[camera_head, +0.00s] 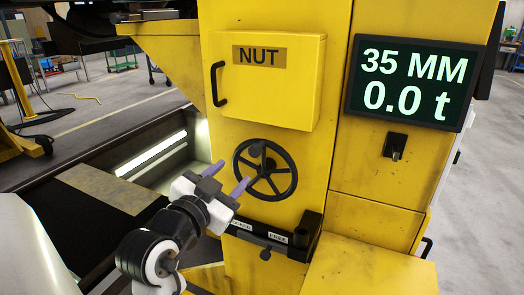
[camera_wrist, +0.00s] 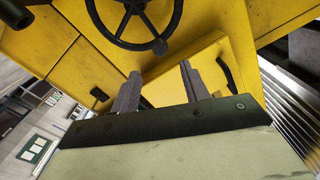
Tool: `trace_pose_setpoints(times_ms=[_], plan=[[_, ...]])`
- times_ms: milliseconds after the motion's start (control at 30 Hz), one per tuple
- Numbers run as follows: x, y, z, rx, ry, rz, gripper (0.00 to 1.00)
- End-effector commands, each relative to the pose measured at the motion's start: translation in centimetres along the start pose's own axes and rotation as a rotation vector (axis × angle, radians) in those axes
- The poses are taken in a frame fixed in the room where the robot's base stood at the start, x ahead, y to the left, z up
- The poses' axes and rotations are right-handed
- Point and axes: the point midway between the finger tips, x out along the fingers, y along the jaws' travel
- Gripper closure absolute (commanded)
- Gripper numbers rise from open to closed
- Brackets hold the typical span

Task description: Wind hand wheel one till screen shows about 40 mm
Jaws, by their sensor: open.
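The black hand wheel (camera_head: 265,170) is mounted on the front of the yellow column, with a knob near its upper left rim. It also shows at the top of the wrist view (camera_wrist: 133,20), where its knob (camera_wrist: 160,46) is at the lower rim. My gripper (camera_head: 229,178) is in front of the wheel's left side, with its two purple-grey fingers spread and nothing between them. In the wrist view the open gripper (camera_wrist: 158,85) points towards the yellow column just below the knob, apart from it. The screen (camera_head: 415,83) reads 35 MM and 0.0 t.
A yellow box marked NUT (camera_head: 266,80) with a black handle is above the wheel. A black tray (camera_head: 275,240) with labels is below it. A key switch (camera_head: 395,145) sits under the screen. A lit pit (camera_head: 160,155) lies to the left.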

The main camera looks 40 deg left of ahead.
Motion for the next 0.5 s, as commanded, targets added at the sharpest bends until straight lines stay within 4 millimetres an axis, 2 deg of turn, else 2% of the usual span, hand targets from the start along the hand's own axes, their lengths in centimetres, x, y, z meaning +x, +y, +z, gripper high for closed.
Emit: trace_pose_setpoints(times_ms=[300, 500], plan=[[6.9, 0.0, -0.3, -0.003, 0.0, 0.002, 0.55], [10.1, -0.1, -0.3, -0.002, 0.0, -0.001, 0.55]])
